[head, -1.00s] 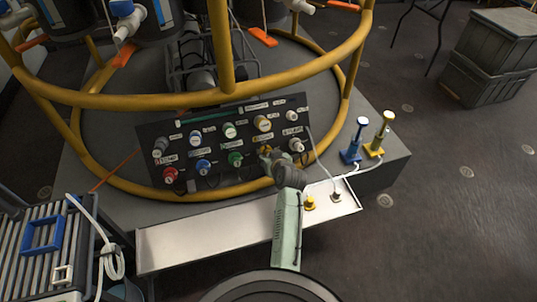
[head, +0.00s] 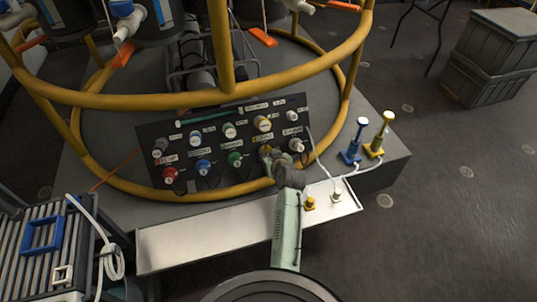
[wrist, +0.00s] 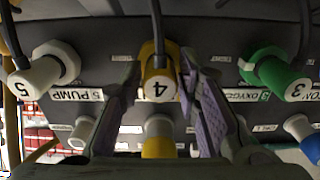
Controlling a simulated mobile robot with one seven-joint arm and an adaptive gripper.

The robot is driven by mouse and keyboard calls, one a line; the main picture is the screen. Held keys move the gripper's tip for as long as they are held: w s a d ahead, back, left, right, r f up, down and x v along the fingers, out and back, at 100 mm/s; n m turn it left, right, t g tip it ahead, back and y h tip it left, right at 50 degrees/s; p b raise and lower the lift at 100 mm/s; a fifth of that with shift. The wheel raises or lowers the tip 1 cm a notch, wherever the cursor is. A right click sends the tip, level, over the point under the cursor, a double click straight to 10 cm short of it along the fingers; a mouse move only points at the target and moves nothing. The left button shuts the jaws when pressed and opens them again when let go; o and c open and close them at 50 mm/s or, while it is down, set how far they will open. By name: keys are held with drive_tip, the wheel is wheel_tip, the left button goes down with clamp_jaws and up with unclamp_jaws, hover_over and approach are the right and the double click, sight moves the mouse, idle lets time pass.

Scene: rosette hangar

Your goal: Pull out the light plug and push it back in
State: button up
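The plug panel (head: 222,178) stands tilted under the yellow rail, with numbered plugs along its lower row. Its labels are too small to read fully in the head view, so I cannot tell which one is marked light. In the wrist view the panel is upside down, and a yellow plug numbered 4 (wrist: 158,80) sits in it with a black cable. My gripper (wrist: 163,72) has a finger on either side of plug 4, close to it. I cannot tell whether they press on it. In the head view my gripper (head: 268,153) is at this plug.
The white plug 5 (wrist: 45,75) and green plug 3 (wrist: 275,75) flank plug 4 closely. A pale tray (head: 190,240) runs below the panel, with a yellow knob (head: 310,203) at its right. Blue (head: 351,150) and yellow (head: 377,145) handled pieces stand on the platform.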

clamp_jaws()
drive_tip(key=shift+r, duration=0.1)
idle(0.4)
drive_tip(key=shift+p+v, duration=1.7)
drive_tip(key=shift+v, duration=1.25)
